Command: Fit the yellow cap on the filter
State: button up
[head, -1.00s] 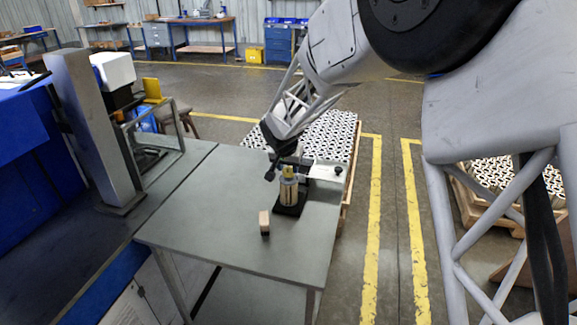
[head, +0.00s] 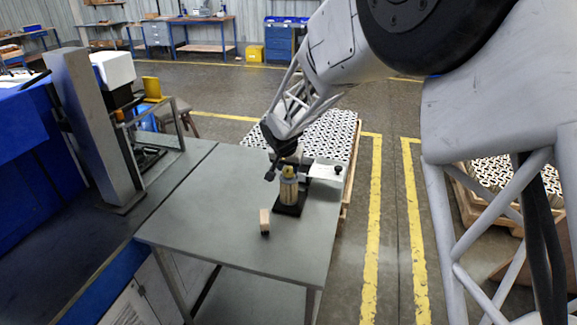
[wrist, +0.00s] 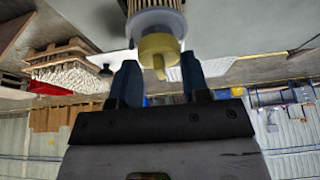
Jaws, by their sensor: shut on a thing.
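The filter (head: 289,192), a pale ribbed cylinder with a light top rim, stands upright on a black base on the grey table. The yellow cap (head: 287,172) is at its upper end; it also shows in the wrist view (wrist: 158,46), with a narrow stem pointing toward my gripper. My gripper (wrist: 160,72) is shut on the cap, one dark finger on each side. In the head view my gripper (head: 283,168) is right above the filter. The cap looks in line with the filter (wrist: 155,8) and against its rim; I cannot tell whether it is fully seated.
A metal plate on a dark mount (head: 326,172) is just right of the filter. A tall grey post (head: 92,130) rises at left. The table's front is clear.

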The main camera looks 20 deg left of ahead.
jog(key=shift+f, duration=0.35)
dwell(0.3)
jog(key=o, duration=1.2)
jog(key=shift+o, duration=0.2)
jog(key=shift+r, duration=0.45)
jog(key=shift+r, duration=0.35)
jog(key=shift+r, duration=0.35)
jog(key=shift+r, duration=3.1)
